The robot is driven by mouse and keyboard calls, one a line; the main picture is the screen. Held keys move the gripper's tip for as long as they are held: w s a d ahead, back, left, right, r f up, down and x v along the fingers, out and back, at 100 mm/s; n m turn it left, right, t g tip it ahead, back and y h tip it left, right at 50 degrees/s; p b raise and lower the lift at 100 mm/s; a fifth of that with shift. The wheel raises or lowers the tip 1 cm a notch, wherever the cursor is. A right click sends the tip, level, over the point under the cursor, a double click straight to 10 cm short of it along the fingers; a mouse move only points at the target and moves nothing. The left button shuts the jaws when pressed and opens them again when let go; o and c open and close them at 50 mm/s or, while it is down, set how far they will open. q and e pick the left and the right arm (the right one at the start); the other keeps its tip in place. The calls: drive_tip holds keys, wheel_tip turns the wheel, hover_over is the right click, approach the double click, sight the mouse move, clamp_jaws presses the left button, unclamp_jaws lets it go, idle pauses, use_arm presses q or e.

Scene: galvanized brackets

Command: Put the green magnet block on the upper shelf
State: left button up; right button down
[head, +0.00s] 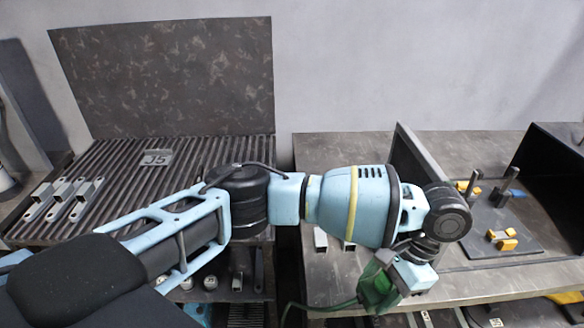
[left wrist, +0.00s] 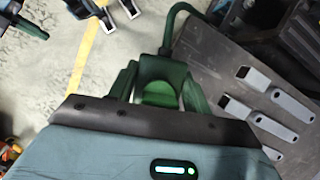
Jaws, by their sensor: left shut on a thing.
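My left gripper (head: 375,292) reaches down at the front edge of the right bench in the head view. It is shut on the green magnet block (left wrist: 160,75), which sits between its fingers in the left wrist view. A dark green cable (left wrist: 175,30) runs from the block; it also shows in the head view (head: 325,306). In the head view the gripper and block overlap as one green shape, so their edges are hard to separate. I cannot tell for certain which surface is the upper shelf. My right gripper is not in view.
The right bench top (head: 340,272) holds grey brackets (left wrist: 280,95), an upright dark panel (head: 415,165) and a dark plate (head: 495,240) with yellow pieces. Left is a slatted bench (head: 120,170) with brackets (head: 65,198) and a marked plate (head: 157,158). Lower levels hold more parts.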

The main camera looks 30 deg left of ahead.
use_arm(q)
drive_tip(key=a+r+n+h, duration=0.1)
drive_tip(key=a+r+n, duration=0.1)
drive_tip(key=a, duration=0.3)
drive_tip(key=s+a+r+n+h, duration=0.1)
drive_tip(key=a+r+n, duration=0.2)
drive_tip(key=a, duration=0.3)
drive_tip(key=a+r+n+g+h, duration=0.1)
drive_tip(key=a+r+n, duration=0.1)
drive_tip(key=a, duration=0.3)
drive_tip(key=shift+s+a+r+n, duration=0.15)
drive_tip(key=shift+a+r+n, duration=0.15)
drive_tip(key=shift+n, duration=0.3)
